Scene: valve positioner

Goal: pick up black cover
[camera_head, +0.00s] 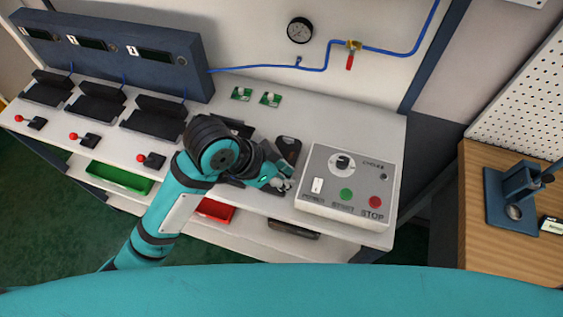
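A small black piece (288,147), which looks like the black cover, is on the white bench top (330,120) left of the control box. My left gripper (282,184) is just in front of it, low over the bench near the front edge. The gripper is small and partly behind my arm, so I cannot tell whether its fingers are open or touch the piece. Another dark part (238,127) shows behind my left wrist, mostly hidden. My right gripper is not in view.
The control box (330,205) with a knob and buttons stands close right of the gripper. Several black fixtures (97,104) with red-knobbed levers are at left. Two green circuit boards (270,99) lie behind. Green (120,178) and red (216,209) bins sit below.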

